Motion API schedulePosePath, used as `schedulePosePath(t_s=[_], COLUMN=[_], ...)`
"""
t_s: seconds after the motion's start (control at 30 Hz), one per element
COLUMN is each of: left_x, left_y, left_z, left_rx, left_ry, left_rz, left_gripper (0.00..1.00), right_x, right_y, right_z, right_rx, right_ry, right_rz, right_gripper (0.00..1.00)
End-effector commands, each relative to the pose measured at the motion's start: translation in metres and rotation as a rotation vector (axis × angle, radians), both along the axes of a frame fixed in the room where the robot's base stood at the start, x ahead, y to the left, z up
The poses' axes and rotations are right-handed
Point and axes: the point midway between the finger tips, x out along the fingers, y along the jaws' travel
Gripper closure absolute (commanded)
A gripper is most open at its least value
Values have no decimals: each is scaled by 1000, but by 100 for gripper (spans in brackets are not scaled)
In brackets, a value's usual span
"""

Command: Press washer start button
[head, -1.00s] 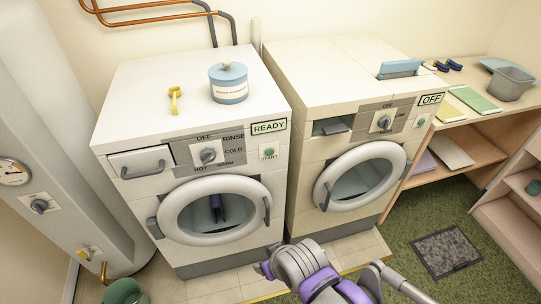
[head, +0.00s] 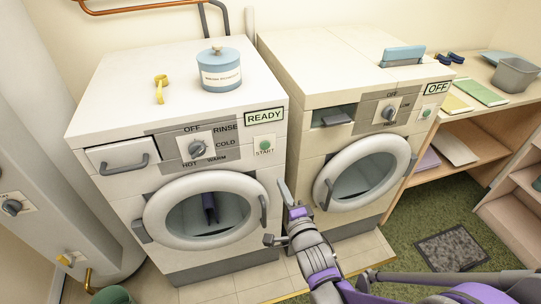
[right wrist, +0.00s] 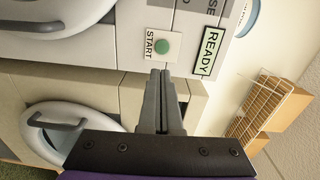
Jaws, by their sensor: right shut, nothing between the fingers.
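The washer (head: 155,215) is the white machine on the left, with a READY label (head: 265,116) and a closed round door. Its green START button (head: 264,146) sits below that label. In the right wrist view, the START button (right wrist: 162,46) shows just beyond the fingertips, with a small gap in the picture; contact cannot be seen. My right gripper (head: 281,182) is shut and empty, in front of the washer's right side and below the button in the head view. Its shut fingers also show in the right wrist view (right wrist: 160,74). My left gripper is not in view.
A second machine (head: 300,165) labelled OFF stands to the right, with its own green button (head: 427,112). A blue canister (head: 220,78) and a yellow object (head: 160,90) sit on the washer. A shelf unit (head: 480,118) stands further right.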

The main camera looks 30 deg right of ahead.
Motion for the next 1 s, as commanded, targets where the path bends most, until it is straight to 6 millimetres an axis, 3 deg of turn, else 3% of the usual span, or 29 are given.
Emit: schedulePosePath(t_s=[0.4,0.57,1.0], left_x=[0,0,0], left_y=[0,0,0], left_z=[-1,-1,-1], left_rx=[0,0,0], left_ry=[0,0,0], left_rz=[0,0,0], left_gripper=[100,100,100], right_x=[0,10,96], right_y=[-1,-4,-24], right_z=[2,1,1], right_rx=[27,27,26], right_ry=[-28,-27,-27], right_rz=[-1,-1,-1], right_gripper=[100,100,100])
